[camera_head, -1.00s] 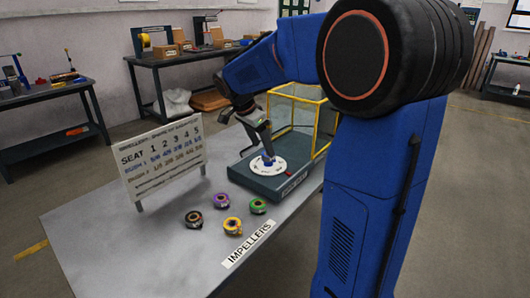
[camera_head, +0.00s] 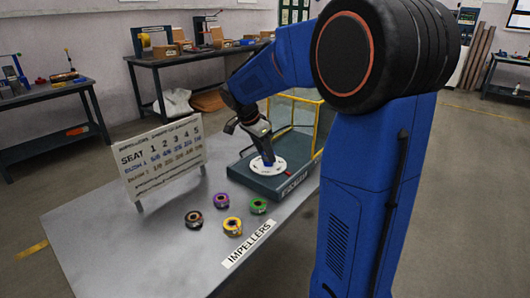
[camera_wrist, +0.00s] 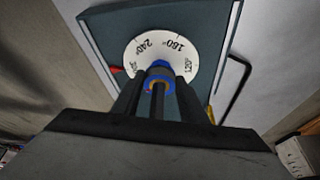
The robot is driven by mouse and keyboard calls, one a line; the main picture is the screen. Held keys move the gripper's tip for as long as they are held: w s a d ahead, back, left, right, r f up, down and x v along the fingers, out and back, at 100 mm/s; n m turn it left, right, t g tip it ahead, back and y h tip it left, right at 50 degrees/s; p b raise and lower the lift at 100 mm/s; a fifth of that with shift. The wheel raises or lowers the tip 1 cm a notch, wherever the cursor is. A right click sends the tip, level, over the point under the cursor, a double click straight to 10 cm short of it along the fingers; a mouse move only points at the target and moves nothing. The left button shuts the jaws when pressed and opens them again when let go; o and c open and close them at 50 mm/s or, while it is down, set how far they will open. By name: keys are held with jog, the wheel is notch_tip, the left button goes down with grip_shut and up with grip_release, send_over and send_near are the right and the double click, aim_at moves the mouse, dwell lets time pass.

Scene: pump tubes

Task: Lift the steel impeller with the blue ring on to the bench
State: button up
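The steel impeller with the blue ring (camera_wrist: 159,76) sits on the white dial (camera_wrist: 185,52), which has degree marks and a red pointer. In the head view the impeller (camera_head: 267,160) is small and partly hidden by my gripper. My gripper (camera_wrist: 158,84) points down at it. Its two dark fingers stand apart, one on each side of the blue ring. I cannot see a clear gap or firm contact at the tips. The bench (camera_head: 110,245) is grey, with free surface at its front left.
Impellers with black (camera_head: 193,219), purple (camera_head: 221,200), green (camera_head: 258,205) and yellow (camera_head: 232,226) rings stand on the bench by the IMPELLERS label (camera_head: 249,244). A seat chart (camera_head: 162,156) stands behind them. A yellow-framed guard (camera_head: 318,118) rises behind the dial's dark base (camera_head: 268,187).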

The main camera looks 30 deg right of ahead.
aim_at(265, 155)
jog(key=c, duration=0.5)
jog(key=shift+o, duration=0.2)
jog(key=shift+r, duration=0.7)
notch_tip(265, 155, up, 17)
dwell(3.9)
jog(key=shift+r, duration=0.15)
